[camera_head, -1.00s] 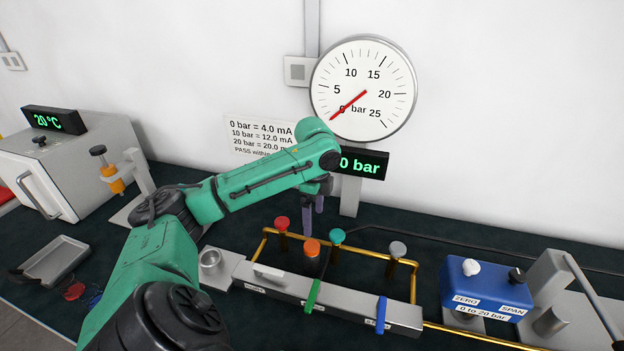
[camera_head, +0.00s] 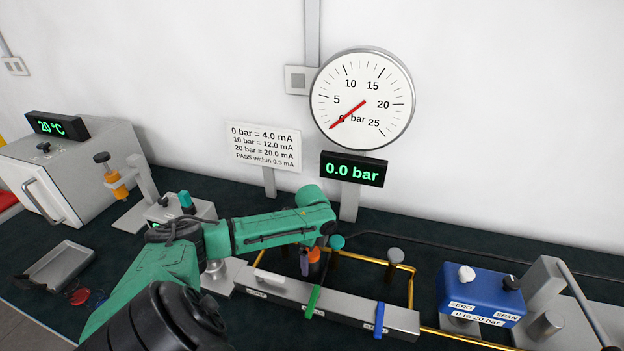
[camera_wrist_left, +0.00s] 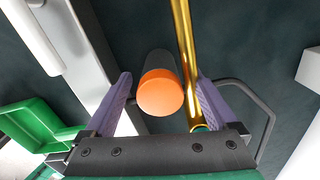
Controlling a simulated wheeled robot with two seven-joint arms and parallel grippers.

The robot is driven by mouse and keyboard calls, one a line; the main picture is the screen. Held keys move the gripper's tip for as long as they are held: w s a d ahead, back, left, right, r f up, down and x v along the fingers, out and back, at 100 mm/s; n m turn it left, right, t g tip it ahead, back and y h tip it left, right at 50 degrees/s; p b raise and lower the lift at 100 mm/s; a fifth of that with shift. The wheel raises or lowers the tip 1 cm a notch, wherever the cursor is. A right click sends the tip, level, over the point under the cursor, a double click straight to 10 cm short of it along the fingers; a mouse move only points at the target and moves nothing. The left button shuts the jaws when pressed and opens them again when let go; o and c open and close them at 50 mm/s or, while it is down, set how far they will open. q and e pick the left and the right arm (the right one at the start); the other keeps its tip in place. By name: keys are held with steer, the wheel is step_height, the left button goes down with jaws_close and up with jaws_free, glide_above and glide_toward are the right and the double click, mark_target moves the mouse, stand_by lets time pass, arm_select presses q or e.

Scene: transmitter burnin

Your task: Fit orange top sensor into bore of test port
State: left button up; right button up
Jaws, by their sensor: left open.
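The orange top sensor (camera_head: 314,256) stands upright behind the grey rack, partly hidden by my left gripper (camera_head: 309,262). In the left wrist view the orange top sensor (camera_wrist_left: 160,96) shows as an orange disc on a dark body, between the two purple fingers of my left gripper (camera_wrist_left: 165,80). The fingers are open, with a gap on both sides of the sensor. A steel cup that looks like the test port (camera_head: 215,277) is left of the rack, largely covered by my left arm; its bore is hidden. My right gripper is not in view.
A teal-topped sensor (camera_head: 336,243) stands close right of the orange one, a grey-topped sensor (camera_head: 396,257) farther right. A brass pipe (camera_head: 372,258) runs close by. The rack (camera_head: 345,307) carries green and blue levers. A blue transmitter (camera_head: 484,293) stands at right.

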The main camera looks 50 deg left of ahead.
arm_select(q)
jaws_close()
steer(key=shift+r, duration=0.15)
step_height(320, 180, up, 20)
steer(key=b, duration=0.1)
stand_by(0.3)
